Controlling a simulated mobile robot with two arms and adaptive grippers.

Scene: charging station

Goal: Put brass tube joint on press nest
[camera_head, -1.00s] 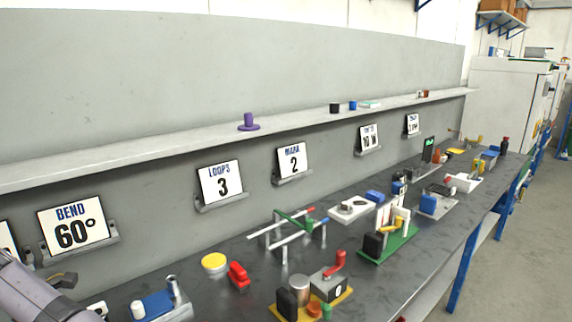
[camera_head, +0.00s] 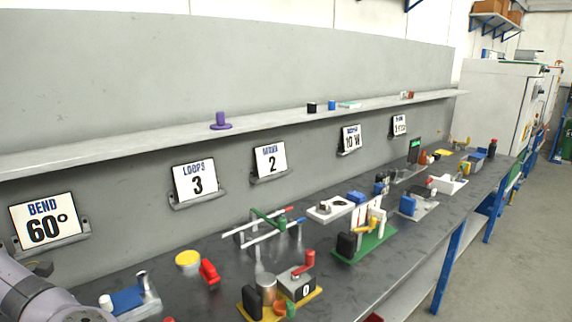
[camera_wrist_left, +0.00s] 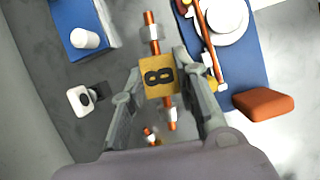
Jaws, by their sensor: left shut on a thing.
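I take this to be the brass tube joint. It is seen only in the left wrist view, above a grey surface. In the head view my left arm (camera_head: 45,295) enters at the lower left and its fingers are out of frame. A green-based fixture with a yellow lever (camera_head: 367,242) stands mid-bench and may be the press; I cannot make out the nest. My right gripper is not in view.
A yellow-based counter fixture (camera_head: 297,284) stands at the front, with a wire rack (camera_head: 262,230) behind it. A blue block (camera_head: 127,299) and a red clamp (camera_head: 209,273) lie near my arm.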

